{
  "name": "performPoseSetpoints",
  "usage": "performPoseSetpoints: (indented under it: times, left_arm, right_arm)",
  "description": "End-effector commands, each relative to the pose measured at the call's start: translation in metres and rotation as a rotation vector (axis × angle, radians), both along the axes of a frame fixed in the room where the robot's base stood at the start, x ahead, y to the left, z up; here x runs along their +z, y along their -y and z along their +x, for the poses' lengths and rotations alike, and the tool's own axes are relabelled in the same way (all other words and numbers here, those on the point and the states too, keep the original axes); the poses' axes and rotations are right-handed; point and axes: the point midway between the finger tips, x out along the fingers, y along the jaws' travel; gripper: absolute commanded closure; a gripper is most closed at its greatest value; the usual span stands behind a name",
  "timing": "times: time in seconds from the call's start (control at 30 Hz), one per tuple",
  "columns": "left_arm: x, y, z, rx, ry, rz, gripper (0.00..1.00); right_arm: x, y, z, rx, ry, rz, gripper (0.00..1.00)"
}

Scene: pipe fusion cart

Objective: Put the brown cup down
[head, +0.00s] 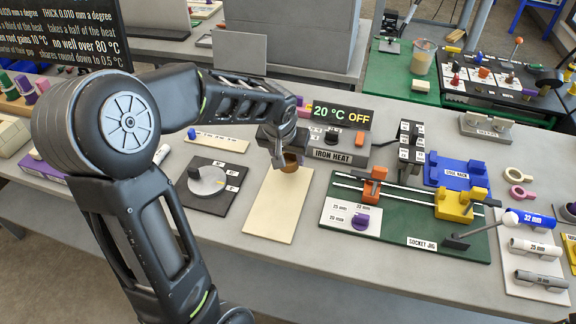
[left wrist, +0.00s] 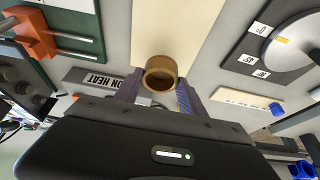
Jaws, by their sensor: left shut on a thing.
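My left gripper (head: 289,158) is shut on the brown cup (head: 290,165), a small open ring-like cup. In the left wrist view, the cup (left wrist: 160,73) sits between the two fingertips of the gripper (left wrist: 158,88), with its round opening showing. The cup is over the far end of a plain cream board (head: 275,215) that lies flat on the grey bench. Whether its bottom touches the board cannot be told. The fingers hide part of the cup in the head view. My right gripper is not in view.
The IRON HEAT box (head: 340,155) stands close behind and right of the cup. A dial plate (head: 208,183) lies left of the board, and the green socket jig (head: 400,225) lies right. The near part of the board is bare.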

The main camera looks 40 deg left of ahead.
Motion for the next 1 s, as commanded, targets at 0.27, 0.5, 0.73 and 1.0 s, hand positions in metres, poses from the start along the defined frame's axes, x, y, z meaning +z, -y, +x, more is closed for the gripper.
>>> performPoseSetpoints:
  times: [0.27, 0.5, 0.73, 1.0]
  left_arm:
    - [-0.011, 0.000, -0.001, -0.002, -0.004, -0.001, 0.95]
    - [-0.037, 0.000, 0.000, -0.002, 0.000, 0.000, 0.95]
    - [-0.037, 0.000, 0.000, -0.001, 0.000, -0.001, 0.95]
    - [-0.040, 0.000, 0.000, -0.001, 0.000, -0.001, 0.42]
  right_arm:
    - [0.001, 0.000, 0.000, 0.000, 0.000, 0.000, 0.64]
    - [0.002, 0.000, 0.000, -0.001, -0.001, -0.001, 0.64]
    - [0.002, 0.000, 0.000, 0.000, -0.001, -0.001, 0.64]
    - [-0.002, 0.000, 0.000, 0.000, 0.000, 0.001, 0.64]
